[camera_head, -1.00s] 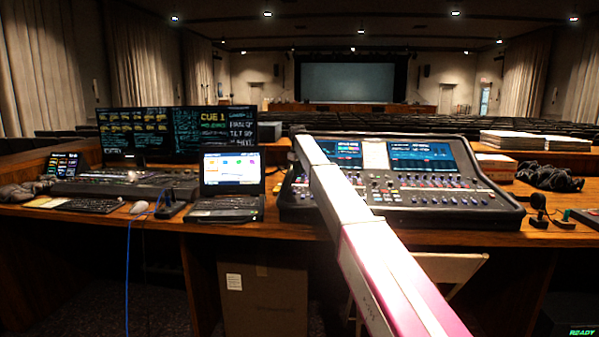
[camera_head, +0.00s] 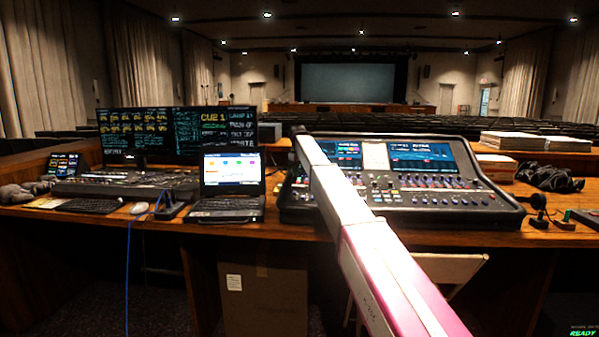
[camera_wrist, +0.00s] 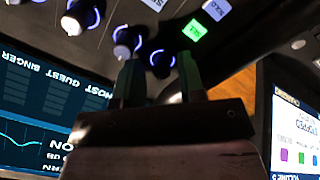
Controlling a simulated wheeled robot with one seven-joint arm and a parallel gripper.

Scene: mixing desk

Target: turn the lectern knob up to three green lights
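The mixing desk (camera_head: 450,208) stands on the table in the head view, with rows of small knobs. My gripper (camera_wrist: 159,63) is low over its panel in the wrist view, and its two dark greenish fingers are apart. A dark knob (camera_wrist: 161,65) with a bluish-white ring shows between the fingertips; I cannot tell whether they touch it. More ringed knobs (camera_wrist: 127,38) are to its left. No lectern label is readable, so I cannot tell which knob it is. I see no set of three green lights. My arm hides the gripper in the head view.
A lit green button (camera_wrist: 194,30) and a white button (camera_wrist: 216,9) are close to the fingers. The desk's screen (camera_wrist: 45,110) is at the left. A laptop (camera_head: 230,188) stands left of the mixing desk, and paper stacks (camera_head: 512,140) lie behind it at right.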

